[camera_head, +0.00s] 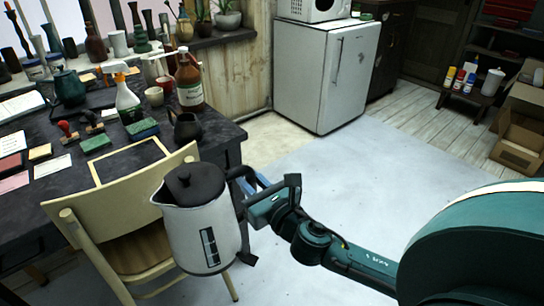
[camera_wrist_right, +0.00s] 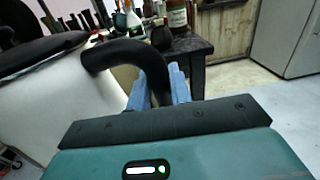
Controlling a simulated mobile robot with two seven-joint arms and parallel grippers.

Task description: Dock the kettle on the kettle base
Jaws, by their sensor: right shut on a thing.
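The kettle (camera_head: 203,225) is white with a black lid, a black handle and a dark level window. It hangs roughly upright in the air in front of the chair in the head view. My right gripper (camera_head: 256,186) is shut on its black handle from the right. In the right wrist view, the blue fingers of the right gripper (camera_wrist_right: 158,92) sit either side of the handle (camera_wrist_right: 115,53), and the white kettle body (camera_wrist_right: 65,95) fills the left. I cannot pick out the kettle base in either view. My left gripper is not in view.
A wooden chair (camera_head: 85,205) stands behind the kettle, against the dark, crowded table (camera_head: 222,134). A dark jug (camera_head: 186,129), spray bottle (camera_head: 126,98) and brown bottle (camera_head: 189,82) stand on it. A white fridge (camera_head: 325,75) stands at the back. The pale floor (camera_head: 340,180) is clear.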

